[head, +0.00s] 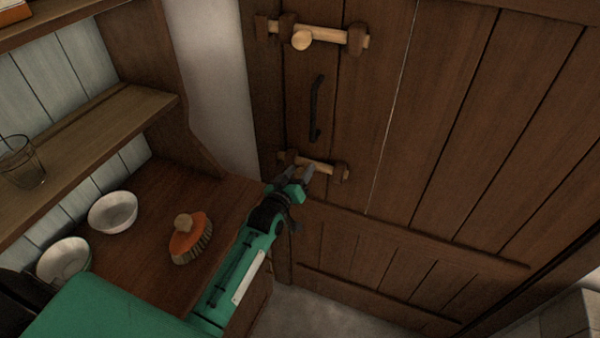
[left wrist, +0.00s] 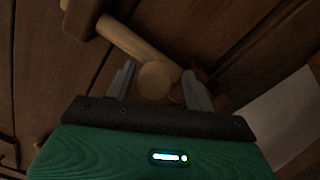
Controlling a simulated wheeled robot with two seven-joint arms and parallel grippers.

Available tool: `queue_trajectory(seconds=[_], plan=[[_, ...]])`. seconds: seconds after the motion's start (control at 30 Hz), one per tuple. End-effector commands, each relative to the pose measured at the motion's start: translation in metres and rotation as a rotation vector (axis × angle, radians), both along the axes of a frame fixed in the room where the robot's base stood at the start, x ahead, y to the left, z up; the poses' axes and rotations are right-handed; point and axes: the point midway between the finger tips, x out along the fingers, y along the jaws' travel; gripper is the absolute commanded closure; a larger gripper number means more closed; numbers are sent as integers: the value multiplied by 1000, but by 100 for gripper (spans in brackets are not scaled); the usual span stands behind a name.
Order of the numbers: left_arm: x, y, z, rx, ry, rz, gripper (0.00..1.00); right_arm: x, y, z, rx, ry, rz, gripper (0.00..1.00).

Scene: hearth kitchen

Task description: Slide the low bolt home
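The low bolt (head: 321,164) is a pale wooden bar in darker brackets on the brown plank door (head: 365,120). In the left wrist view the bolt's bar (left wrist: 125,41) runs diagonally, and its round knob (left wrist: 155,82) stands between my fingertips. My left gripper (head: 296,175) is at the low bolt and hides part of it in the head view. In the left wrist view the gripper (left wrist: 158,84) is open, one finger on each side of the knob. A gap shows at the right finger; contact at the left finger is unclear. My right gripper is out of view.
A similar upper bolt (head: 328,36) with a knob and a dark handle (head: 316,108) are higher on the door. The counter (head: 150,232) at left holds a brush (head: 190,240) and two white bowls (head: 113,211). A glass (head: 22,163) stands on the shelf (head: 95,130).

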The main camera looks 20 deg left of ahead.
Motion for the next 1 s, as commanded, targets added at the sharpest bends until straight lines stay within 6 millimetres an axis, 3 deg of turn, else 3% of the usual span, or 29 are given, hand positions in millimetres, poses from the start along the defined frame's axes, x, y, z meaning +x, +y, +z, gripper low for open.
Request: queue_trajectory(seconds=[0.33, 0.8, 1.0], plan=[[-13, 0, -3, -1, 1, -2, 47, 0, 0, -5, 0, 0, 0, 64], [-99, 8, -4, 0, 2, 0, 47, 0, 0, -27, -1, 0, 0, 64], [-126, 11, -2, 0, 1, 0, 47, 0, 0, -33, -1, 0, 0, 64]])
